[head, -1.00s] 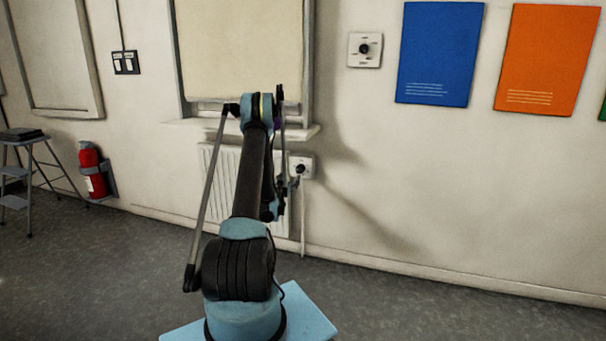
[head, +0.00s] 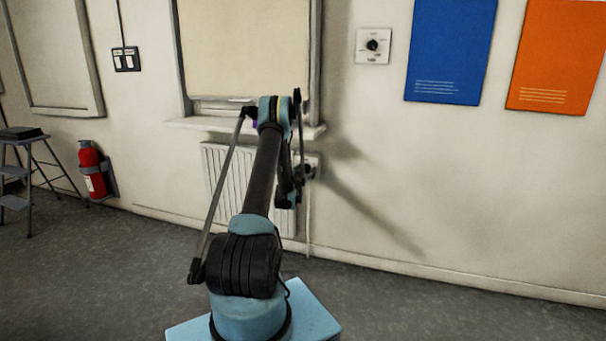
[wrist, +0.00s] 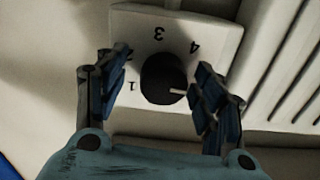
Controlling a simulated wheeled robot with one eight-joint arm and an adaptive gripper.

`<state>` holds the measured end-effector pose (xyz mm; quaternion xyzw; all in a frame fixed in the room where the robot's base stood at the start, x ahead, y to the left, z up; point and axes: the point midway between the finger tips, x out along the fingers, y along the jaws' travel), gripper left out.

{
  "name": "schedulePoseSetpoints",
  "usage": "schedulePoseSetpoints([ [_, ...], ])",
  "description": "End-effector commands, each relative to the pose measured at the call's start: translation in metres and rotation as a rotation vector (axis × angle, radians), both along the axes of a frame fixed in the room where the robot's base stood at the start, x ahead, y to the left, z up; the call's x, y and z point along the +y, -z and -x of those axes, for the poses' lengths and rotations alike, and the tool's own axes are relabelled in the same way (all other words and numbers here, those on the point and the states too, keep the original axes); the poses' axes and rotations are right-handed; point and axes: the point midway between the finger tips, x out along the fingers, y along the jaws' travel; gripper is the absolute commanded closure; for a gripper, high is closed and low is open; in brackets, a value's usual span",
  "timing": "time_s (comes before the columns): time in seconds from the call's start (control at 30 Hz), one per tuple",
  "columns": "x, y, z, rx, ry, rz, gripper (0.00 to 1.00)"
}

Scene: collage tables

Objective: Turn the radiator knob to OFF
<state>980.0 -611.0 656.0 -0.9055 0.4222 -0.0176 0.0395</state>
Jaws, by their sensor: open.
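The radiator knob (wrist: 158,76) is a round black dial with a white pointer mark, on a white plate (wrist: 215,28). The numerals 1, 3 and 4 show around it; an OFF mark is not visible. The pointer aims to the right in the wrist view, towards one finger. My gripper (wrist: 160,72) is open, with one blue-padded finger on each side of the knob; I cannot tell whether they touch it. In the head view the knob (head: 308,171) is partly hidden by my gripper, beside the white radiator (head: 222,180).
A similar dial plate (head: 373,46) is higher on the wall, left of a blue poster (head: 449,50). A window sill (head: 195,124) juts out above the radiator. A fire extinguisher (head: 93,172) and a step stool (head: 22,170) stand left. The floor at right is clear.

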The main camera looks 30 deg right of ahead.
Motion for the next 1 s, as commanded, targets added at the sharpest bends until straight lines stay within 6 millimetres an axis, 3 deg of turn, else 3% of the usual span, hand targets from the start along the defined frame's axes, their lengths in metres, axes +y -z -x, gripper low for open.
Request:
schedulePoseSetpoints([
  [0.17, 0.0056, 0.0, -0.0034, 0.0, -0.006, 0.0, 0.38],
  [0.37, 0.0089, -0.0001, -0.0055, 0.0, -0.009, 0.0, 0.81],
  [0.73, 0.0101, -0.0002, -0.0059, 0.025, -0.01, 0.02, 0.81],
  [1.0, 0.0105, -0.0001, -0.0058, 0.14, -0.011, 0.119, 0.81],
])
